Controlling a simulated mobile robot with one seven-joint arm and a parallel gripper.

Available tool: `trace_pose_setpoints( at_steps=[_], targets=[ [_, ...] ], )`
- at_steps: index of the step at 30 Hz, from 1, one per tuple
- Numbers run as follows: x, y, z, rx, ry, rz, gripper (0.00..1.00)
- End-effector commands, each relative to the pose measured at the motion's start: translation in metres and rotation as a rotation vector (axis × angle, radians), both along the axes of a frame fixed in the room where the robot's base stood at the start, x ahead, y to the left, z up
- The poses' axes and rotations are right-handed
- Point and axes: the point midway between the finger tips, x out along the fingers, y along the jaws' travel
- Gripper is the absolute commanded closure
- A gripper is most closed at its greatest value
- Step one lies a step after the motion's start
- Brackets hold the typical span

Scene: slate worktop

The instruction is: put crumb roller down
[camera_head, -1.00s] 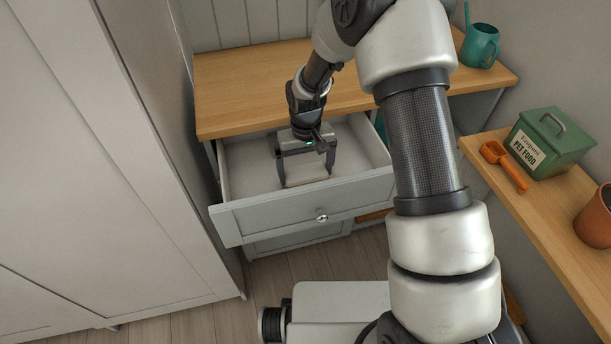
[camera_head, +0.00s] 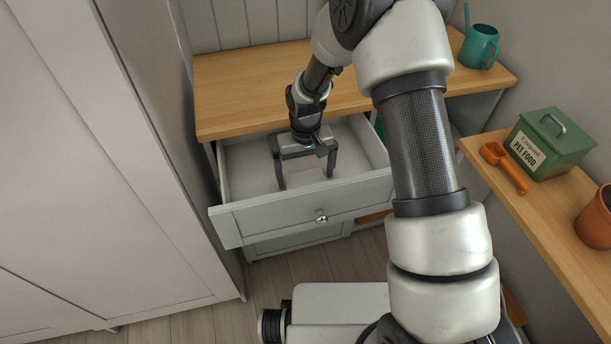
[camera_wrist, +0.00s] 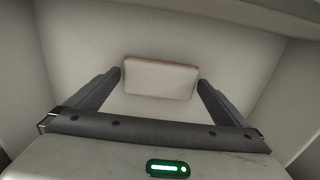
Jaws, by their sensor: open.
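The crumb roller (camera_wrist: 160,79) shows in the wrist view as a pale, rounded block with an orange-brown edge. It lies on the drawer floor, framed between my two fingers with a gap on each side. My gripper (camera_head: 306,181) is open, pointing down into the pulled-out drawer (camera_head: 285,217), and holds nothing.
The drawer walls stand close around my gripper. A wooden worktop (camera_head: 235,90) lies just behind and above it. A tall white cabinet (camera_head: 90,170) is at the left. On the right shelf are a green pet food box (camera_head: 553,148), an orange scoop (camera_head: 505,167) and a terracotta pot (camera_head: 597,220).

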Motion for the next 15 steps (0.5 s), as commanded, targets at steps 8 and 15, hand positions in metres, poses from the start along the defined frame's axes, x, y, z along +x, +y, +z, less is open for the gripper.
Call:
trace_pose_setpoints(
  at_steps=[8,15],
  targets=[
    [0.001,0.000,0.064,0.001,-0.005,0.000,0.00],
    [0.000,0.000,0.099,0.001,-0.002,0.000,0.00]
  ],
)
